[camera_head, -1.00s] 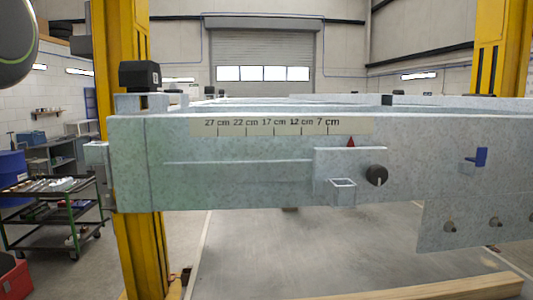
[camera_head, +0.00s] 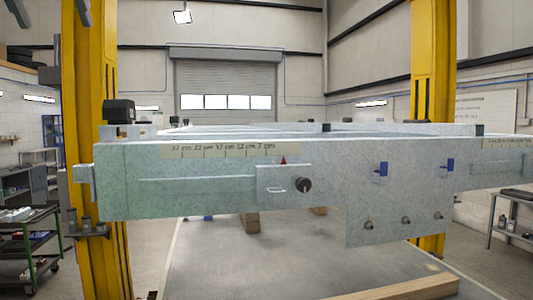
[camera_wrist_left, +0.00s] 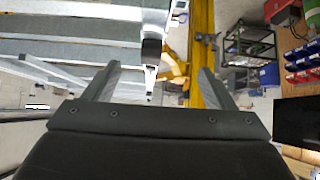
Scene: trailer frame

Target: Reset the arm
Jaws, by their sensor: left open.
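My left gripper (camera_head: 50,14) shows only at the top left edge of the head view, high above the frame's left end. In the left wrist view its two fingers (camera_wrist_left: 158,72) stand wide apart with nothing between them. The grey metal trailer frame (camera_head: 215,185) spans the head view, with a centimetre scale (camera_head: 222,150), a red pointer (camera_head: 283,160), a sliding plate and a black knob (camera_head: 304,185) on its front. Frame bars (camera_wrist_left: 70,48) also show in the left wrist view, beyond the fingers. My right gripper is out of view.
Yellow lift posts (camera_head: 100,255) and (camera_head: 424,90) stand at both sides. A tool cart (camera_head: 35,240) is at the left and a bench (camera_head: 510,210) at the right. Blue clips (camera_head: 381,168) stick out of the frame. A wooden beam (camera_head: 400,290) lies low in front.

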